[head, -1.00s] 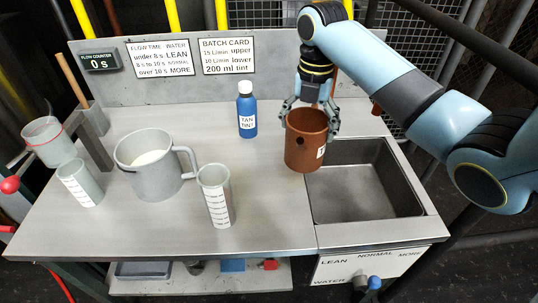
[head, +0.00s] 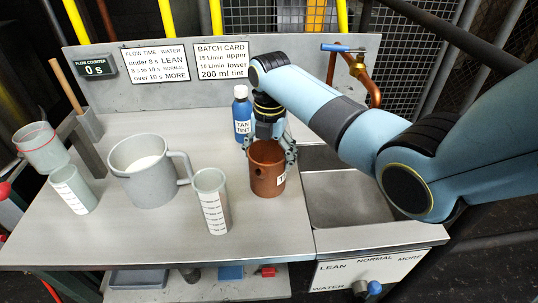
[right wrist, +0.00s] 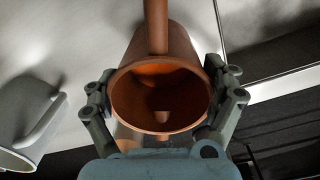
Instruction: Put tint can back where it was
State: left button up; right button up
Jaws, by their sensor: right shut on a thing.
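The tint can, a brown open can (head: 268,180) with a small white label partly showing a "T", is upright over the bench, left of the sink. My right gripper (head: 268,150) reaches down from above and is shut on the can, its fingers on either side of the rim. In the right wrist view the can's open mouth (right wrist: 160,100) sits between both fingers, and the inside looks empty of liquid. I cannot tell whether its base touches the bench. A blue TAN TINT bottle (head: 242,125) stands just behind it. My left gripper is out of view.
A clear measuring cup (head: 212,205) stands close to the can's left. A grey jug (head: 145,185) of white liquid, another measuring cup (head: 70,190) and a tilted cup on a stand are farther left. The sink (head: 345,215) with a copper tap (head: 365,80) lies right.

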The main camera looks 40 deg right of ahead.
jog(key=o, duration=1.5)
jog(key=shift+f, duration=0.1)
jog(key=shift+r, duration=0.45)
notch_tip(320, 180, up, 11)
jog(key=shift+d+r+p, duration=0.1)
jog(key=shift+r+p, duration=0.05)
jog(key=shift+p, duration=0.4)
